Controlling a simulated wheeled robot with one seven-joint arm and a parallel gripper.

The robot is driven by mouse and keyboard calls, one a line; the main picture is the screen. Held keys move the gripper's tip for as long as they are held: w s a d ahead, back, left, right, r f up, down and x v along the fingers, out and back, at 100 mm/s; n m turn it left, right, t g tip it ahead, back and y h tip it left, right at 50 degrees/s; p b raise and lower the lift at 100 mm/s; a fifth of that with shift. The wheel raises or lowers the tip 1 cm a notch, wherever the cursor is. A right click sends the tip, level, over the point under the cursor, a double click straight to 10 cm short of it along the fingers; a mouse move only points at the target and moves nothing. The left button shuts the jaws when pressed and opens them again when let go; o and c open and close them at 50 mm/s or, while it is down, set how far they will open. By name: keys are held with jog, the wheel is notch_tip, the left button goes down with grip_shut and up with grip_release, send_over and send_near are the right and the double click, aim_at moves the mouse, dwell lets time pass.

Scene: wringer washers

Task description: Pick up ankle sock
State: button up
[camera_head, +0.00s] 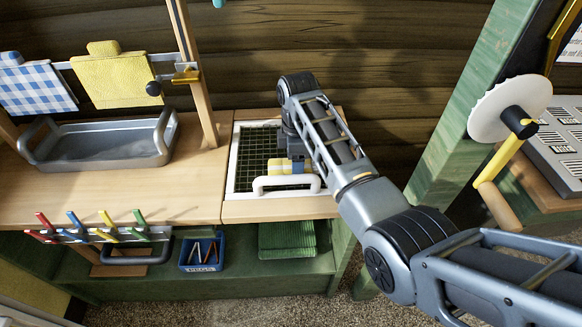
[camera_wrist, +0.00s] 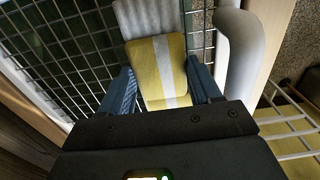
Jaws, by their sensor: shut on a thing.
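The ankle sock looks to be the yellow piece with a white stripe (camera_wrist: 160,62) in the wrist view. A pale ribbed part (camera_wrist: 148,17) adjoins its far end; I cannot tell for sure that it is the sock's cuff. The sock also shows in the head view (camera_head: 287,168), over the dark wire grid (camera_head: 255,150) in a white frame. My gripper (camera_wrist: 163,88) has its blue fingers on both sides of the sock and is shut on it. The fingers partly hide it in the head view. I cannot tell whether the sock touches the grid.
A white handle (camera_head: 285,184) stands at the frame's near edge, close to my gripper. A grey metal tub (camera_head: 100,145) sits at left below hanging cloths. Coloured pegs (camera_head: 92,228) and a blue peg box (camera_head: 201,252) are below. A wooden post (camera_head: 195,70) rises nearby.

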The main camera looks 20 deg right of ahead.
jog(key=shift+r, duration=0.1)
jog(key=shift+r, duration=0.55)
jog(key=r, duration=0.1)
jog(key=d+r, duration=0.1)
jog(key=r, duration=0.1)
jog(key=shift+r+b, duration=0.15)
jog(key=shift+b, duration=0.2)
jog(key=d+r, duration=0.6)
jog(key=d, duration=0.4)
jog(key=shift+s+d+r+b, duration=0.25)
jog(key=shift+d+b, duration=0.05)
jog(key=shift+d, duration=0.05)
jog(key=shift+w, duration=0.1)
